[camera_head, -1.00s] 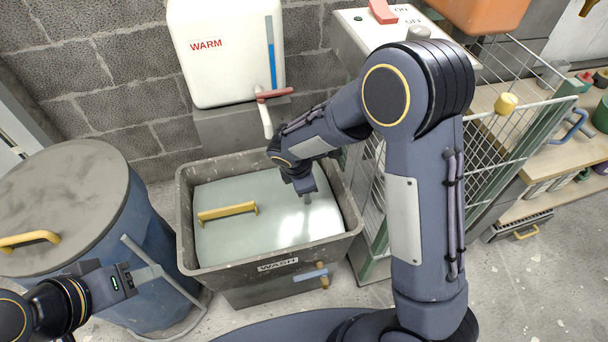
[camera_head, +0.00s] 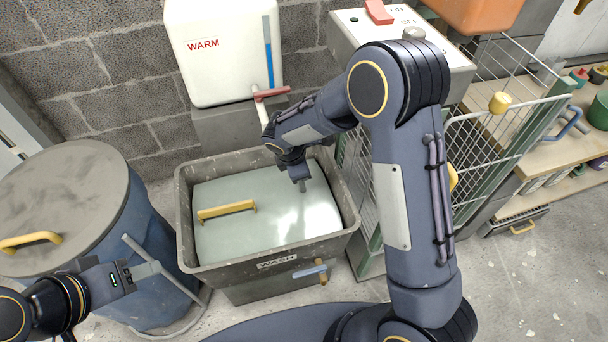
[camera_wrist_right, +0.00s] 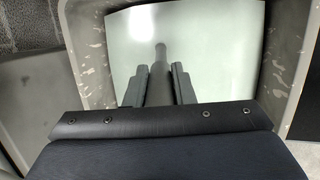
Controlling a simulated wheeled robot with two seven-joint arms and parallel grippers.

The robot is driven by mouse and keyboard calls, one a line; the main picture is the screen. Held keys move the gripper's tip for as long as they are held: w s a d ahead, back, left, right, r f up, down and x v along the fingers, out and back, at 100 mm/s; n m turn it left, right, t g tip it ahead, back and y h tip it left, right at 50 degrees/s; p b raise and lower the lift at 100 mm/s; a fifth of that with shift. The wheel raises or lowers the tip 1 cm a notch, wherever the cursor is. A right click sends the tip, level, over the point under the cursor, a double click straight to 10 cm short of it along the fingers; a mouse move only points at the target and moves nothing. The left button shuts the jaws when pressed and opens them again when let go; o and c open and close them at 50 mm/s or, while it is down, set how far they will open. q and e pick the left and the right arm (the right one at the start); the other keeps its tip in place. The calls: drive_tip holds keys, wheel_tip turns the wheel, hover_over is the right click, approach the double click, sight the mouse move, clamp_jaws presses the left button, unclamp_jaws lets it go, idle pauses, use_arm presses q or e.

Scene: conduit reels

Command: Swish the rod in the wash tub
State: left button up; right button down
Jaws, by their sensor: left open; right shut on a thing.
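The grey wash tub (camera_head: 262,264), labelled WASH, stands below the warm tank. A pale, shiny surface (camera_head: 265,222) with a yellow handle (camera_head: 227,210) on it fills most of the tub's opening; I cannot tell whether it is liquid or a cover. My right gripper (camera_head: 299,177) is over the back right part of the tub, shut on a dark rod (camera_head: 302,187). In the right wrist view the rod (camera_wrist_right: 160,62) sticks out between the fingers (camera_wrist_right: 160,85) towards the pale surface. Whether its tip touches is unclear. My left gripper (camera_head: 148,270) is open and empty by the blue drum.
The blue drum (camera_head: 150,235) with its grey lid (camera_head: 65,190) stands left of the tub. A white tank (camera_head: 222,55) marked WARM, with a red tap lever (camera_head: 272,92), is behind it. A wire cage (camera_head: 490,145) and shelves (camera_head: 560,140) stand to the right.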

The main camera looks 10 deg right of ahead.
drive_tip(key=s+b, duration=0.2)
drive_tip(key=s, duration=0.5)
drive_tip(key=w+p, duration=0.2)
drive_tip(key=w, duration=0.4)
drive_tip(key=shift+w, duration=0.5)
drive_tip(key=s+b, duration=0.1)
drive_tip(key=s, duration=0.2)
drive_tip(key=shift+s+d, duration=0.1)
drive_tip(key=shift+s, duration=0.25)
drive_tip(key=shift+r, duration=0.1)
